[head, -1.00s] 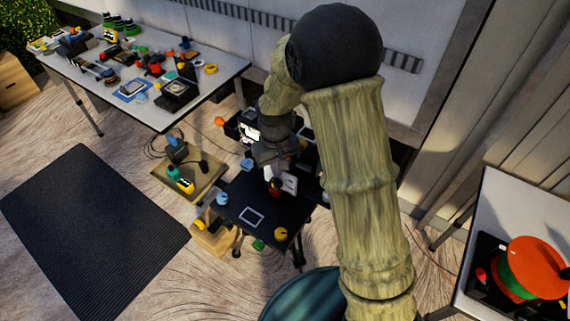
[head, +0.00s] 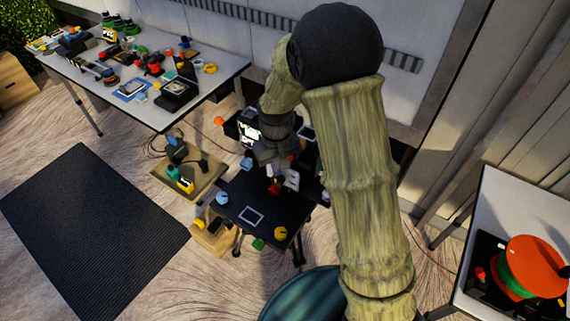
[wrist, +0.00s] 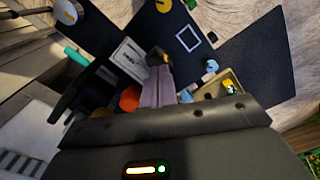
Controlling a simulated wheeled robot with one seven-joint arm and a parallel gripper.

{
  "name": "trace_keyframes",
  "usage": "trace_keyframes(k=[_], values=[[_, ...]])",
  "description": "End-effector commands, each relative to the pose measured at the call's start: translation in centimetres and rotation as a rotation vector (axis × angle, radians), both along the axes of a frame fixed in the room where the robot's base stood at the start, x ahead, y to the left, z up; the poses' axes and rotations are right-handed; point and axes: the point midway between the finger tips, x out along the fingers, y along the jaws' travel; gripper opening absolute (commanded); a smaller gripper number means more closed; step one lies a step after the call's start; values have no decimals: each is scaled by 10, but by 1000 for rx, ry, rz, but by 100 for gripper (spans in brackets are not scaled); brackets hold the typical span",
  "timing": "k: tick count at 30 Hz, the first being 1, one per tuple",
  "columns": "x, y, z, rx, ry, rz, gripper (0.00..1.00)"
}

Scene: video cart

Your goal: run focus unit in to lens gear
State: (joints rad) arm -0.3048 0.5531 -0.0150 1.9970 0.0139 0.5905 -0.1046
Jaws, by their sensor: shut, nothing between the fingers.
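My gripper (head: 272,178) is over the back part of the black cart top (head: 238,206). The wrist view shows its two grey fingers (wrist: 158,88) side by side and shut, with nothing held. A small black and yellow piece (wrist: 157,58) lies just beyond the fingertips; I cannot tell whether they touch it. A white plate (wrist: 127,62) stands beside the fingers, and it also shows in the head view (head: 292,180). A small red part (head: 274,190) is just below the gripper. I cannot tell which parts are the focus unit and the lens gear; my arm and wrist hide much there.
The cart top bears a white square outline (head: 251,216) and a yellow knob (head: 280,233). A blue round piece (head: 222,198) is at its left edge. A wooden tray (head: 205,178) with small items is to the left. A cluttered table (head: 222,72) stands behind left.

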Motion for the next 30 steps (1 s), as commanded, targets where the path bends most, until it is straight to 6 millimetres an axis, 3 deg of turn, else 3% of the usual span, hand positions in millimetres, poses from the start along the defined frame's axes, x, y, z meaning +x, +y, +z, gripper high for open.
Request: trace_keyframes(k=[14, 30], values=[[-3, 2, 2, 0, 1, -1, 0], [-3, 2, 37, 0, 1, -2, 0]])
